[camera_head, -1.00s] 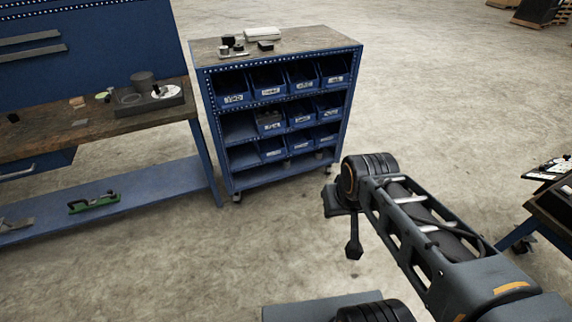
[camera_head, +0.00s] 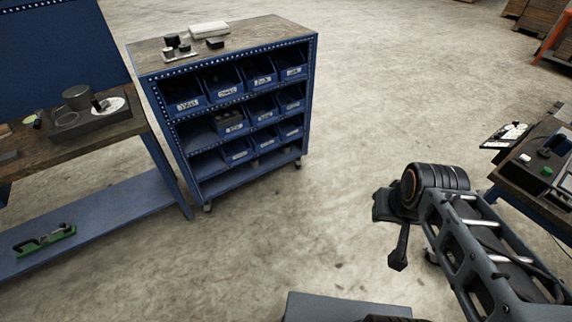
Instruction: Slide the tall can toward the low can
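On top of the blue cabinet, a small dark upright cylinder (camera_head: 172,41) stands at the left with a smaller dark piece (camera_head: 184,48) close beside it. A wider grey cylinder (camera_head: 77,97) stands on the workbench tray. Which of these are the tall can and the low can I cannot tell at this size. My arm reaches in from the lower right, and a dark part hanging at its end (camera_head: 398,258) seems to be my gripper. It is over open floor, well right of the cabinet and apart from everything. Its fingers cannot be made out.
The blue cabinet (camera_head: 317,100) holds rows of labelled bins and stands on casters. A white case (camera_head: 208,29) and a flat black box (camera_head: 215,43) lie on its top. The workbench (camera_head: 130,125) is at the left, another table (camera_head: 520,180) at the right. Floor between is clear.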

